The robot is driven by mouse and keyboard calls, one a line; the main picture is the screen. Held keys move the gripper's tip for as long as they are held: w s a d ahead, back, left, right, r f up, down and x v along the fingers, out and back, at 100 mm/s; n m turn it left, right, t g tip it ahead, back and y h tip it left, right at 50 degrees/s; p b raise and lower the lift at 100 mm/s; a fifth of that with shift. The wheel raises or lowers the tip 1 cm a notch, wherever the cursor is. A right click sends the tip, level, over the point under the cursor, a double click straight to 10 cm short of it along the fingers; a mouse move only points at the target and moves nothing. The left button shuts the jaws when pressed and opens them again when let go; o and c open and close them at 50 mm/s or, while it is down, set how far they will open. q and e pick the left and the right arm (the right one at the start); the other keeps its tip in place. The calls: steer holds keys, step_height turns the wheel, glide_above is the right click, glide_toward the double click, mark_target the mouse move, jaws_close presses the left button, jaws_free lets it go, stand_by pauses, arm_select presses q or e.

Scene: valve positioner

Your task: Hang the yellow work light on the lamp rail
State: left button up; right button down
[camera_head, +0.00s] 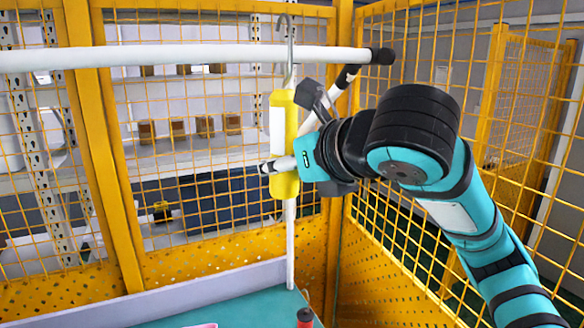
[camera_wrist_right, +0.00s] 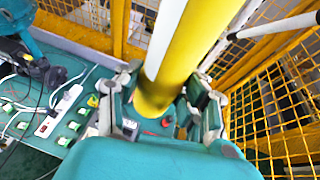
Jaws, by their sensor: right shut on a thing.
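The yellow work light (camera_head: 284,118) hangs upright in my right gripper (camera_head: 288,160), whose fingers are shut around its body. The gripper comes in from the right. A grey metal hook (camera_head: 283,24) tops the light, and its curve shows above the white lamp rail (camera_head: 180,55). The hook's stem crosses the rail in the picture; I cannot tell whether the hook rests on it. In the right wrist view the yellow body (camera_wrist_right: 190,55) stands between the fingers of my right gripper (camera_wrist_right: 165,105). My left gripper is not in view.
A white vertical post (camera_head: 290,245) rises from the teal table (camera_head: 250,315) below the light. The rail ends in a black cap (camera_head: 382,56). Yellow mesh fencing (camera_head: 220,255) stands close behind and right. A power strip (camera_wrist_right: 62,112) and cables lie on the table.

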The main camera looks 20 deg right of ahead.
steer(key=w+f, duration=0.2)
steer(key=w, duration=0.7)
steer(key=shift+w+a+b, duration=0.15)
steer(key=shift+w+b, duration=0.2)
steer(key=shift+b, duration=0.1)
stand_by(0.3)
steer(key=shift+f, duration=0.1)
steer(key=c, duration=0.7)
jaws_free()
